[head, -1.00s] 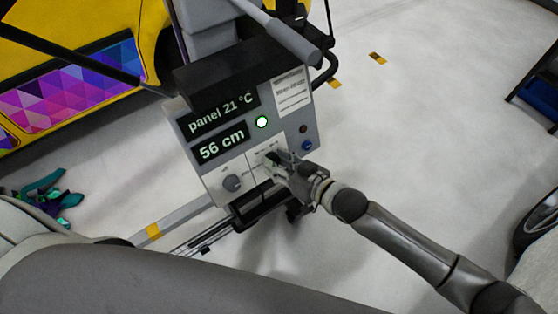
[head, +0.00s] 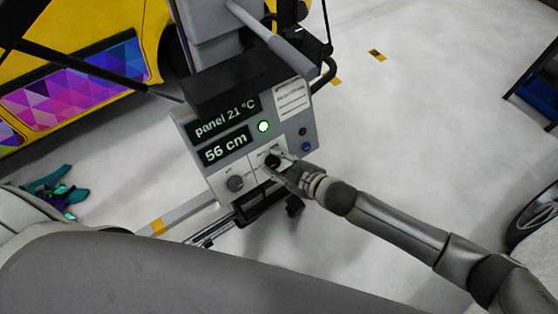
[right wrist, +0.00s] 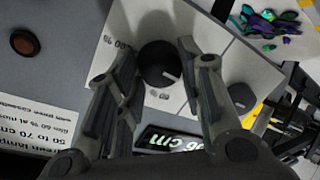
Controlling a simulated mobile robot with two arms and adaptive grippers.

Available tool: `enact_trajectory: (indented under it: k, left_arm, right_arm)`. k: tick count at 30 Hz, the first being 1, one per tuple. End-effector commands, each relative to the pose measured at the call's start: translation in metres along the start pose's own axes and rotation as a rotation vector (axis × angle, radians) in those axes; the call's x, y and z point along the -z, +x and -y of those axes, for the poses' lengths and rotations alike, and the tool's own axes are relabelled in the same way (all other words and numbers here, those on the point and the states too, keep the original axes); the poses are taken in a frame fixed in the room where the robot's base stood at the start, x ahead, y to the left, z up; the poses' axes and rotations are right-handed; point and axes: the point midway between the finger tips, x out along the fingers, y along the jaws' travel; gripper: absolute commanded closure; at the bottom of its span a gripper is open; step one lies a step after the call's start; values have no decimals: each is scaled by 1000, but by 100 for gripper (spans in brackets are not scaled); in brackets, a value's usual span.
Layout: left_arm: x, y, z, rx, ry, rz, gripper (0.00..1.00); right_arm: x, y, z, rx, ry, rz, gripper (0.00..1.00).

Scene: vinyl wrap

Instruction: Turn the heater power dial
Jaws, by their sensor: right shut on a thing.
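The heater's control panel (head: 221,172) is a grey box with displays reading "panel 21 °C" and "56 cm". A dark round dial with a pale pointer mark (right wrist: 158,66) sits in a white panel section, with percent labels beside it. The same dial (head: 271,160) shows in the head view. My right gripper (head: 275,163) reaches it from the right, its fingers on either side of the dial and shut on it. A second dial (head: 235,183) sits to its left, untouched. My left gripper is not in view.
A lit green lamp (head: 263,127), a dark red button (head: 303,132) and a blue button (head: 306,147) are on the panel. A printed card (head: 293,98) is above. A yellow vehicle (head: 90,28) stands behind left. Crumpled teal and purple pieces (head: 57,192) lie left.

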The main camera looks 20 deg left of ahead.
Motion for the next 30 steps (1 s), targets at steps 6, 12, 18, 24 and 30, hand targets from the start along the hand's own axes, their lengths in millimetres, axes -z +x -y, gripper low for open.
enact_trajectory:
  k: [6,12,18,24,30]
  left_arm:
    - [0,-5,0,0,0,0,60]
    - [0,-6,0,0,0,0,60]
    - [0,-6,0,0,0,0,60]
    - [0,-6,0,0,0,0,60]
    - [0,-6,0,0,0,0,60]
  right_arm:
    - [0,0,0,1,-66,13,89]
    - [0,0,0,1,-86,15,89]
    - [1,0,0,1,-88,15,89]
    - [1,0,0,1,-87,14,57]
    - [1,0,0,1,-86,13,42]
